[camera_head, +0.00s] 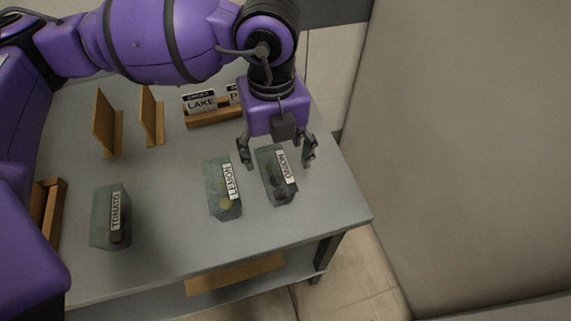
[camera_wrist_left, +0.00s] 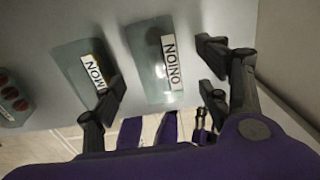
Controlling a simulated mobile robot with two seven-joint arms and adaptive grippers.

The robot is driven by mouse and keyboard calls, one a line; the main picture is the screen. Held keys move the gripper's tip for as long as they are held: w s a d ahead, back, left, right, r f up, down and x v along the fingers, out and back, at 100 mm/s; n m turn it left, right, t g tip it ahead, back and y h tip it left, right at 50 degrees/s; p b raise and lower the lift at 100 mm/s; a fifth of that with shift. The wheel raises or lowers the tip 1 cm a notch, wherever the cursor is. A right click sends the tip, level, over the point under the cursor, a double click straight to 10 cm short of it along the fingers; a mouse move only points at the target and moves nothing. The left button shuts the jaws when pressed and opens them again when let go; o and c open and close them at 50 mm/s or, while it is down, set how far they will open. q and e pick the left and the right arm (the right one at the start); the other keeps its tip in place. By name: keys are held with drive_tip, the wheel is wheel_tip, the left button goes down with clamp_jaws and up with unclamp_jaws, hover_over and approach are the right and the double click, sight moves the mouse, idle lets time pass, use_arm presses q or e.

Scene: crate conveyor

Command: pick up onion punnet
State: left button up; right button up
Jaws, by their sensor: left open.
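The onion punnet (camera_head: 274,182) is a grey see-through box with dark round contents and a white ONION label. It stands near the right end of the table. My left gripper (camera_head: 278,158) is open, with its two fingers apart on either side of the far end of the punnet. In the left wrist view the onion punnet (camera_wrist_left: 145,62) lies between the open fingers, seemingly clear of both. How high the fingers are above the table I cannot tell. My right gripper is not in view.
The lemon punnet (camera_head: 219,201) stands close to the left of the onion punnet, near one finger. The tomato punnet (camera_head: 101,230) is further left. Wooden holders (camera_head: 213,119) with cards are behind. The table (camera_head: 170,255) is bare in front; its right edge is near.

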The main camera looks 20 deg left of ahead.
sight(275, 164)
use_arm(q)
wheel_tip(275, 164, down, 4)
drive_tip(key=shift+s+f, duration=0.1)
drive_tip(key=shift+s, duration=0.05)
drive_tip(key=shift+c, duration=0.5)
drive_tip(key=c, duration=1.1)
